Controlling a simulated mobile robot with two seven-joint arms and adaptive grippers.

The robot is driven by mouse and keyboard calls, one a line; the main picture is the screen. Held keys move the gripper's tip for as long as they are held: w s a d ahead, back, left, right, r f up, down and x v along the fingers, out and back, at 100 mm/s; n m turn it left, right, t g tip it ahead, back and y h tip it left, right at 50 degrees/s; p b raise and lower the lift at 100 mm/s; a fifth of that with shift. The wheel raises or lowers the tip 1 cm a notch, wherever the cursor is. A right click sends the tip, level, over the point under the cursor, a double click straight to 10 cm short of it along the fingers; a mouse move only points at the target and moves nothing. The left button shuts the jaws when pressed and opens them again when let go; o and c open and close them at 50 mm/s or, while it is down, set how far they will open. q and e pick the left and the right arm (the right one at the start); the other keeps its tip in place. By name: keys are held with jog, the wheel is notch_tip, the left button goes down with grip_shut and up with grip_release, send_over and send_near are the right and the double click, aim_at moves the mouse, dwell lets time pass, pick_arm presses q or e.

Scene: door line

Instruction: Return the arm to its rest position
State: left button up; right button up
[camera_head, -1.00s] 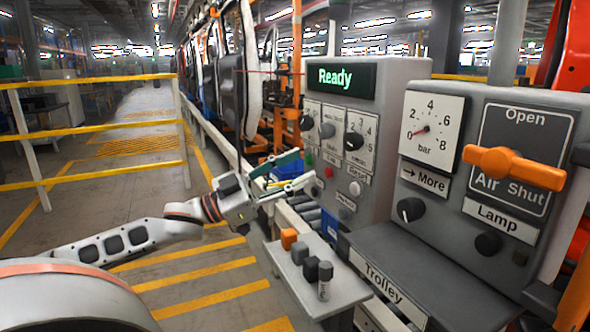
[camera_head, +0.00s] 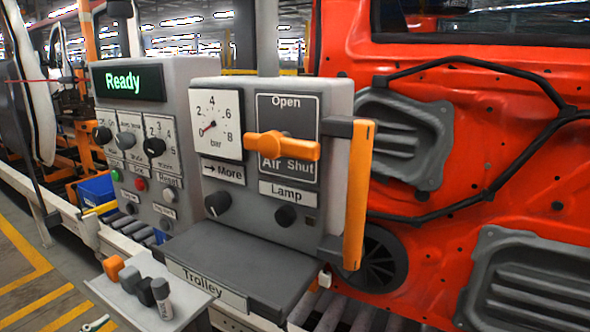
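Only a fingertip of my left gripper (camera_head: 97,324) shows, at the bottom left edge of the head view, below the small shelf. The rest of the gripper and the arm are out of the picture, so I cannot tell whether it is open. It appears clear of the grey control panel (camera_head: 183,108), whose green display reads Ready. My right gripper is not in view.
A second grey panel (camera_head: 335,104) has a gauge (camera_head: 216,125) reading low, an orange Air handle (camera_head: 282,146) lying horizontal, and an upright orange bar (camera_head: 358,195). A red car door (camera_head: 500,140) fills the right.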

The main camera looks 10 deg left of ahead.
pick_arm(q)
jog(key=s+d+f+g+y, duration=0.3)
jog(key=s+d+f+g, duration=0.5)
jog(key=s+f, duration=0.4)
jog(key=d+f+n+t+h, duration=0.1)
jog(key=d+f+t+h, duration=0.1)
jog(key=d+f, duration=0.4)
jog(key=w+d+f+n+t+h, duration=0.1)
jog(key=d+f+h, duration=0.4)
jog(key=d, duration=0.6)
jog(key=shift+w+f+t, duration=0.25)
jog(key=shift+f+t, duration=0.45)
jog(key=shift+t, duration=0.1)
